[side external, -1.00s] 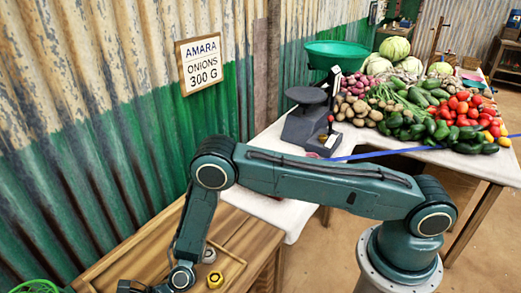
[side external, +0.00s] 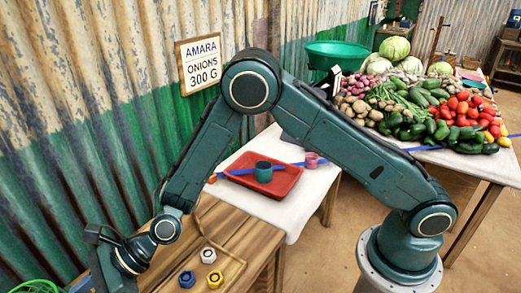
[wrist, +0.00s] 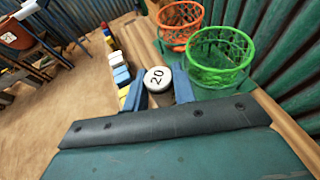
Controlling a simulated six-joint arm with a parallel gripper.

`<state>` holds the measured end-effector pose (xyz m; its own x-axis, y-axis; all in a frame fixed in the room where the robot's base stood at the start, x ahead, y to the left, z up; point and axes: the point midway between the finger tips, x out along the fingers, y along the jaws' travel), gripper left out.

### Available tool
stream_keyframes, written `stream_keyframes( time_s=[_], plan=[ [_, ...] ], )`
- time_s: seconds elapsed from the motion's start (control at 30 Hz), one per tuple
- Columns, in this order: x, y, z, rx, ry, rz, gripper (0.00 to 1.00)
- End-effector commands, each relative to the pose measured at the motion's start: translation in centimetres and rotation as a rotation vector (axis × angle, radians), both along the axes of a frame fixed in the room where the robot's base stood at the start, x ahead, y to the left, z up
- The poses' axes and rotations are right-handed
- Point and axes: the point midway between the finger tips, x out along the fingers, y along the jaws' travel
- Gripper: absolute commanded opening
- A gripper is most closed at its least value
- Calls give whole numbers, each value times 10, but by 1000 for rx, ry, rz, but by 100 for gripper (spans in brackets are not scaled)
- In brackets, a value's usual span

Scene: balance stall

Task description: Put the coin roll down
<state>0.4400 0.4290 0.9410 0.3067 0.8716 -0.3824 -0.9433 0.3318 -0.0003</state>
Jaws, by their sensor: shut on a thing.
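The coin roll (wrist: 157,78) shows in the wrist view as a white round end marked "20". My gripper (wrist: 158,88) has its two blue fingers on either side of it and is shut on it. What lies directly under the roll is hard to tell. In the side view my wrist is low at the left edge, beside the wooden table; the fingers and the roll cannot be made out there.
A green wire basket (wrist: 219,62) and an orange one (wrist: 180,24) stand close by; coloured blocks (wrist: 116,62) line the left. A wooden tray (side external: 232,270) holds small hexagonal pieces (side external: 208,255). A red tray (side external: 285,184) with a teal cylinder (side external: 263,172) lies on the white table.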

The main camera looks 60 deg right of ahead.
Motion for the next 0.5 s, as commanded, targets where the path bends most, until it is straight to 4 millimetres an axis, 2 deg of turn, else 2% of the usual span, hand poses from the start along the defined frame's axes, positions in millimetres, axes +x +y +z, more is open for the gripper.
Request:
stream_keyframes(
  time_s=[0.03, 0.2, 0.5],
  plan=[
    [0, 1, 7, 2, -3, 1, 0],
    [0, 1, 20, 3, -2, 0, 0],
    [0, 0, 24, 1, 0, 1, 0]
  ],
)
